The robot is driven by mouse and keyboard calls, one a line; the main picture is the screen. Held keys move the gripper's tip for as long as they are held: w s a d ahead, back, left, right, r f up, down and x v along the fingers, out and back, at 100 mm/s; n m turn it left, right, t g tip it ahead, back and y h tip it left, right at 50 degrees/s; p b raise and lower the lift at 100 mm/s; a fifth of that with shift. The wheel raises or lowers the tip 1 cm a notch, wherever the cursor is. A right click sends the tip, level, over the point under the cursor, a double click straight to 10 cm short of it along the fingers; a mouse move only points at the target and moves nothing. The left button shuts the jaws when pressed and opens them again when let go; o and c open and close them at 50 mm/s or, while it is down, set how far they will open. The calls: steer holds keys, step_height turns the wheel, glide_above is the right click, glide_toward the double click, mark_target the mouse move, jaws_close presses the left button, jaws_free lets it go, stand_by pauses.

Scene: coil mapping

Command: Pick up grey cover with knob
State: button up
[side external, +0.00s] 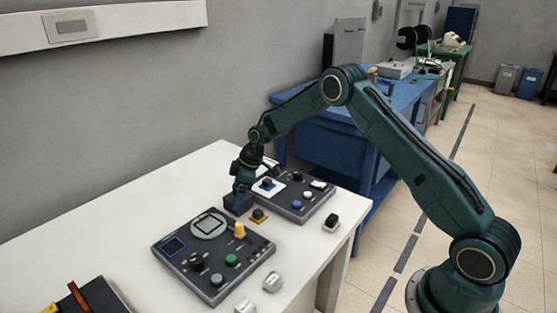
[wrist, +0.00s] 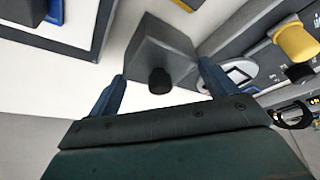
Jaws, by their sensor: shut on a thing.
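The grey cover with knob (wrist: 152,42) is a dark grey box with a black knob (wrist: 160,81) on the side facing the wrist camera. My gripper (wrist: 162,71) has a blue finger on each side of it and is shut on it. In the side external view my gripper (side external: 241,187) points down over the white table, with the dark cover (side external: 235,205) at its fingertips, between the two panels. Whether the cover touches the table cannot be told.
A dark panel (side external: 185,247) with yellow and green knobs lies in front, and a second panel (side external: 298,207) lies behind. A small yellow plate with a black knob (side external: 258,215) is close by. A loose black block (side external: 331,222) and grey block (side external: 272,282) sit near the table's right edge.

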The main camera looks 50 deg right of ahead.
step_height(320, 180, up, 19)
steer(key=shift+r, duration=0.15)
stand_by(0.5)
stand_by(0.4)
glide_above(267, 180)
step_height(267, 180, down, 10)
steer(key=shift+d, duration=0.1)
steer(key=shift+f, duration=0.3)
steer(key=shift+f, duration=2.45)
steer(key=shift+f, duration=0.5)
stand_by(0.6)
steer(key=o, duration=0.9)
